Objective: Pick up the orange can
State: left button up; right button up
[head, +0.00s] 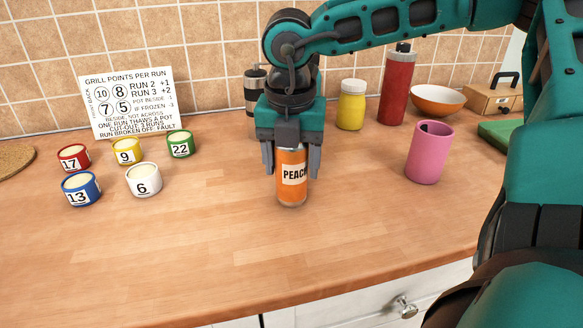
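The orange can (292,191), with a cream label reading "PEACH", is upright on or just above the wooden counter near the middle of the head view. My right gripper (292,172) points straight down over it, one grey finger on each side of the can. The fingers are very close to its sides; I cannot tell whether they press on it. My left gripper is not in view.
Several numbered pots, such as the white pot (144,181), stand on the left before a sign (126,103). A pink cup (429,153), yellow jar (352,105), red bottle (397,88) and orange bowl (437,99) are right. The counter's front middle is clear.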

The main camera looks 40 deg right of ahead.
jog(key=c, duration=0.9)
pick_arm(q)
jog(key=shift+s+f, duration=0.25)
